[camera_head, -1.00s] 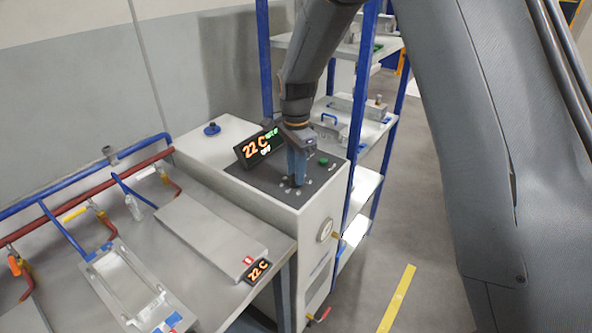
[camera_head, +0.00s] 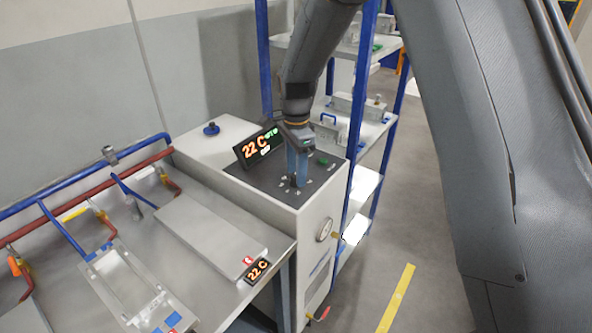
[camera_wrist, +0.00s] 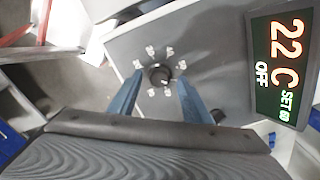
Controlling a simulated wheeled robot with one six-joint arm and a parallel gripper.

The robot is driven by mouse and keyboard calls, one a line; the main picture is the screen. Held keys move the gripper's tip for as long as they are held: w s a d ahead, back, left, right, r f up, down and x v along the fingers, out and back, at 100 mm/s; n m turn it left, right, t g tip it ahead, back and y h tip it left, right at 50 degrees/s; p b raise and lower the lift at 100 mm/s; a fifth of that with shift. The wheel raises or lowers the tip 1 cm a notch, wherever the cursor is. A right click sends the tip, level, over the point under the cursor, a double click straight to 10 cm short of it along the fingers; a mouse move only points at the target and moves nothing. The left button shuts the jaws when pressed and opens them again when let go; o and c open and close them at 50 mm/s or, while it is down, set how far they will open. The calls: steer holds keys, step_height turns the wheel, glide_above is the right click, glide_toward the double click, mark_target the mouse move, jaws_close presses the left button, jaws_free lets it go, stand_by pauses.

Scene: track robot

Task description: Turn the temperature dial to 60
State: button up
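The temperature dial (camera_wrist: 159,75) is a small dark round knob on the dark top panel, ringed by several small white marks. My gripper (camera_wrist: 158,93) has its two blue fingers apart, one on each side of the dial in the wrist view, with a visible gap to it. In the head view my gripper (camera_head: 297,182) points down over the panel, and its fingers hide most of the dial.
A green button (camera_head: 323,161) sits on the panel (camera_head: 262,178) behind my gripper. A blue-posted shelf (camera_head: 359,110) stands close to the right. A bench (camera_head: 222,290) with a flat plate (camera_head: 212,238) and a second 22 C display (camera_head: 257,271) lies at left.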

steer(key=shift+a, duration=0.1)
steer(key=shift+r+b, duration=1.2)
steer(key=shift+r, duration=2.7)
steer(key=s+d+f+n, duration=0.2)
steer(key=s+d+n, duration=0.4)
steer(key=s, duration=0.5)
steer(key=s+d+f+n+t+b, duration=0.1)
steer(key=s+d+f+n, duration=0.2)
steer(key=s+d+n, duration=0.4)
steer(key=s+d, duration=0.4)
steer(key=s, duration=0.1)
steer(key=shift+f+n, duration=0.3)
steer(key=shift+w, duration=0.1)
